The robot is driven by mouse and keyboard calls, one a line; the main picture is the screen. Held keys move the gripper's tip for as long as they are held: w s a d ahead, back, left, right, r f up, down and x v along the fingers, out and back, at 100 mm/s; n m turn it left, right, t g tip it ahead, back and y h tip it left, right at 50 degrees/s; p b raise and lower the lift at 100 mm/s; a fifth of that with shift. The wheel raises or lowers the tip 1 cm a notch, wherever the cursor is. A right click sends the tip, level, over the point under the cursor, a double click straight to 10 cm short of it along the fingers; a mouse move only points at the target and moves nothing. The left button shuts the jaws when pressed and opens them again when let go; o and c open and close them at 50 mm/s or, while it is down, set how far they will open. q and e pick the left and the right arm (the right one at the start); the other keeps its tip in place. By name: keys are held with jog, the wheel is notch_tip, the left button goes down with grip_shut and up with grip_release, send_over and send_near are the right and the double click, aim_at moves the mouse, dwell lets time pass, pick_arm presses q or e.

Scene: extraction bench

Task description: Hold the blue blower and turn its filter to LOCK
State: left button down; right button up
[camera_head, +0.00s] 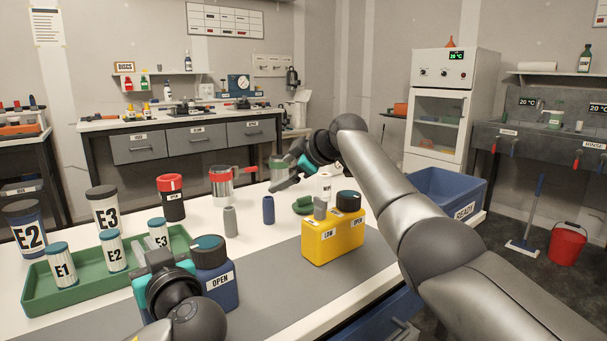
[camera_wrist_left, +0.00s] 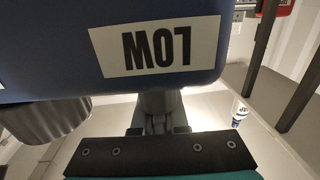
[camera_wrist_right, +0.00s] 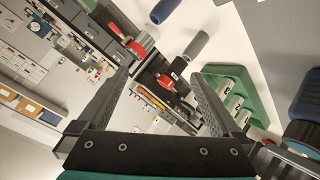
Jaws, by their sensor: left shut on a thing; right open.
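The blue blower (camera_head: 222,293) stands on the grey mat at the front, with a dark, teal-topped round filter (camera_head: 208,252) on top and an OPEN label facing me. My left gripper (camera_head: 160,262) is at its left side. In the left wrist view the blue body (camera_wrist_left: 45,45) with an upside-down LOW label fills the top, and the jaws are shut on a grey part (camera_wrist_left: 158,105) of it. My right gripper (camera_head: 280,178) is open and empty above the back of the bench, apart from the blower. The blower's edge shows in the right wrist view (camera_wrist_right: 312,95).
A yellow blower (camera_head: 333,243) labelled LOW and OPEN stands right of the blue one. A green tray (camera_head: 95,290) with several E-labelled cartridges lies left. A grey cylinder (camera_head: 230,222) and a blue one (camera_head: 268,210) stand behind. A blue READY bin (camera_head: 440,192) is at the right.

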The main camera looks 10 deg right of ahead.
jog(key=w+d+f+n+t+h, duration=0.1)
jog(key=w+d+h, duration=0.1)
jog(key=d, duration=0.3)
jog(key=shift+w+f, duration=0.4)
jog(key=shift+w, duration=0.2)
jog(key=shift+d, duration=0.1)
pick_arm(q)
jog(key=c, duration=0.9)
grip_release()
jog(key=shift+o, duration=0.2)
